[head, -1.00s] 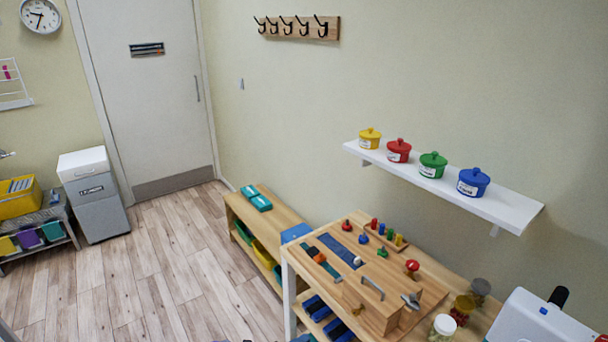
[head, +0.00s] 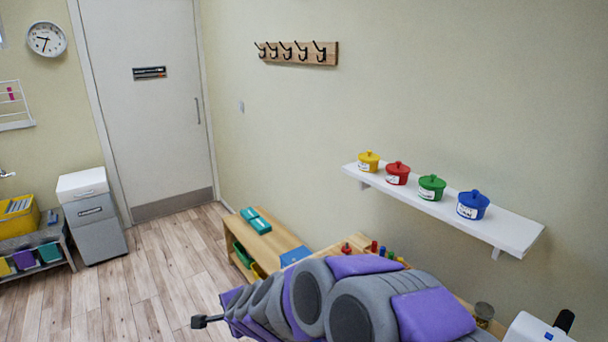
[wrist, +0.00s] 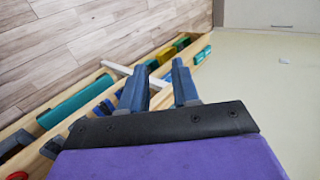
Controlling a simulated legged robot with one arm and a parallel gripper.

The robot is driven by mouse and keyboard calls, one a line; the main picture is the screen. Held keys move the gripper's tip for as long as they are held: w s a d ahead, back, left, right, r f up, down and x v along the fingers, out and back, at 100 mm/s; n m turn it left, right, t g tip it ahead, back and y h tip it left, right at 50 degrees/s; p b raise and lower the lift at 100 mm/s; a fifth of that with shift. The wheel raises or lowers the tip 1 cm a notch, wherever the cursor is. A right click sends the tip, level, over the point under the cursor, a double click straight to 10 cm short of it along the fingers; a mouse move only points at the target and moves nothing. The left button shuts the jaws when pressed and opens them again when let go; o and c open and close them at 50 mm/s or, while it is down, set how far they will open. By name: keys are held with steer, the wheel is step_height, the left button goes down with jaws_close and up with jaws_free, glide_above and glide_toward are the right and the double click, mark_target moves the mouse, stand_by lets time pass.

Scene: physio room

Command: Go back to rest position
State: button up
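My gripper (wrist: 161,70) shows in the wrist view with its two blue-grey fingers apart and nothing between them. In the head view my purple and grey arm stretches across the lower middle, pointing left, in front of the wooden activity table. A dark tip (head: 203,322) sticks out at the arm's left end; I cannot make out the finger gap there. The arm hides most of the activity table; only a few coloured pegs (head: 376,248) show above it.
A low wooden shelf (head: 262,246) with teal boxes stands beyond the arm. A white wall shelf (head: 500,226) bears yellow, red, green and blue pots. A grey and white cabinet (head: 93,217) stands by the door (head: 145,100). The wooden floor (head: 150,285) at left is clear.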

steer(key=s+d+r+n+g+h, duration=0.2)
steer(key=s+d+n+g, duration=0.2)
steer(key=s+d, duration=1.2)
steer(key=s+d+r+n+g+h, duration=0.3)
steer(key=s+d+n+g, duration=0.2)
steer(key=s+d, duration=1)
steer(key=s+n, duration=0.2)
steer(key=s, duration=0.4)
steer(key=shift+d+r+h, duration=0.15)
steer(key=shift+d+h, duration=0.15)
steer(key=shift+d, duration=0.1)
